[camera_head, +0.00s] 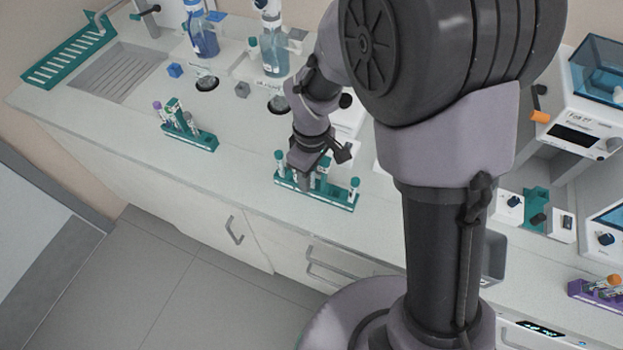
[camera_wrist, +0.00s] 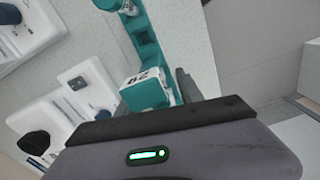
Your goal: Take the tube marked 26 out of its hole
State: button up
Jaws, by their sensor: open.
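A teal rack (camera_head: 338,199) with several teal-capped tubes stands near the front edge of the bench. My gripper (camera_head: 312,168) is over it, pointing down and hiding part of the rack. In the wrist view, a tube with a teal cap and a white label (camera_wrist: 142,80) stands right in front of my gripper (camera_wrist: 155,100). The label's number appears to read 26, seen turned. One dark finger shows just right of this tube; the other is mostly hidden. The jaws are open, with the tube appearing to stand between them. Its lower part is hidden.
Another tube of the rack (camera_head: 355,184) stands at its right end. A second teal rack (camera_head: 190,134) with tubes is to the left. Blue bottles (camera_head: 274,50) stand behind. A purple rack (camera_head: 597,290) is at the far right. The bench between the two teal racks is clear.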

jog(key=shift+s+r, duration=0.1)
jog(key=shift+r, duration=0.05)
jog(key=shift+c, duration=1.1)
grip_shut()
notch_tip(320, 180, up, 18)
jog(key=p, duration=0.6)
